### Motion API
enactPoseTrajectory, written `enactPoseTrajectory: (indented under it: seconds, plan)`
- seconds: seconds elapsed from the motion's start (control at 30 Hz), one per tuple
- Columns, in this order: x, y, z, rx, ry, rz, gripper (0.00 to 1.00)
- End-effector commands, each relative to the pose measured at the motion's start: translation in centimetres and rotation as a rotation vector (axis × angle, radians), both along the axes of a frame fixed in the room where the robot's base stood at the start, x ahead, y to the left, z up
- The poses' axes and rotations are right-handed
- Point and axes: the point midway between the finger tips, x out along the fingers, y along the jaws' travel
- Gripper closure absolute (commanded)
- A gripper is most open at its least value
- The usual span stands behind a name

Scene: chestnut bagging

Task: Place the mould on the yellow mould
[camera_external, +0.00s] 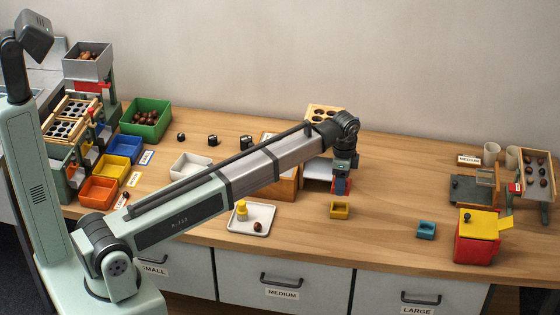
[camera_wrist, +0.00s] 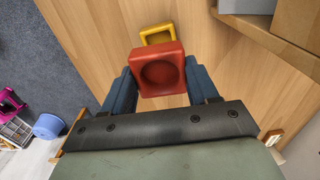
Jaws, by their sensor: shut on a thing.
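My gripper (camera_wrist: 160,85) is shut on a red mould (camera_wrist: 163,65), a square block with a round hollow, between its two blue fingers. In the external view my gripper (camera_external: 342,184) points down, and a bit of red shows between the fingers. The yellow mould (camera_external: 340,210) sits on the table just below and in front of the gripper. In the wrist view the yellow mould (camera_wrist: 157,34) shows beyond the red one, which partly hides it. The red mould is held above the table, apart from the yellow mould as far as I can tell.
A blue mould (camera_external: 426,230) lies to the right on the table. A red box with a yellow lid (camera_external: 478,236) stands further right. A white tray (camera_external: 251,219) with a yellow-topped item and a chestnut is at left. The table around the yellow mould is clear.

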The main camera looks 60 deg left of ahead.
Motion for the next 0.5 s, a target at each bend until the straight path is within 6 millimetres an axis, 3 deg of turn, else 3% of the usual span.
enactPoseTrajectory:
  seconds: [0.1,0.5]
  plan:
    - [-0.1,0.0,-1.9,0.0,0.001,0.0,0.73]
    - [0.0,0.0,-5.6,-0.001,0.001,0.001,0.73]
